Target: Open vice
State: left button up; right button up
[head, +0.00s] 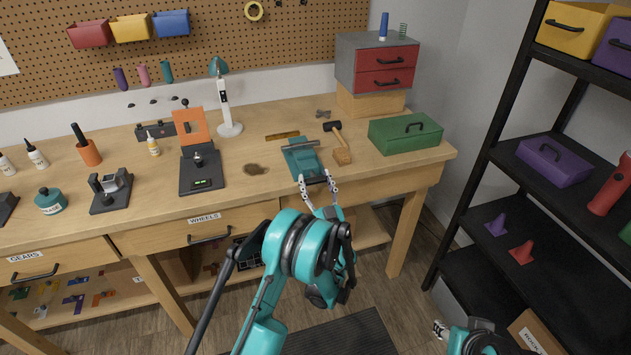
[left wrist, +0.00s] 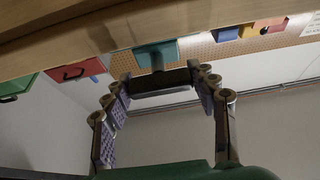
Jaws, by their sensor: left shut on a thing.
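The teal vice (head: 302,163) sits at the front edge of the workbench, right of centre. Its body also shows as a teal block in the left wrist view (left wrist: 157,53). My left gripper (head: 318,177) reaches up to the vice's front. In the left wrist view, the fingers of my left gripper (left wrist: 163,84) are spread wide, on either side of a dark bar (left wrist: 155,83) at the vice's front, apparently its handle, and are shut on it. I cannot tell how far apart the vice jaws are. A small part of my right gripper (head: 440,328) shows low at the right.
A hammer (head: 340,145) and a green toolbox (head: 405,132) stand right of the vice on the workbench (head: 262,195). A black stand with an orange panel (head: 191,127) and a lamp (head: 229,129) are to the left. A black shelf (head: 520,190) stands at the far right.

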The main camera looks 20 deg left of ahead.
aim_at(315, 178)
dwell(0.4)
pick_arm(q)
jog(key=o, duration=1.2)
jog(key=shift+c, duration=0.2)
notch_tip(315, 178, up, 10)
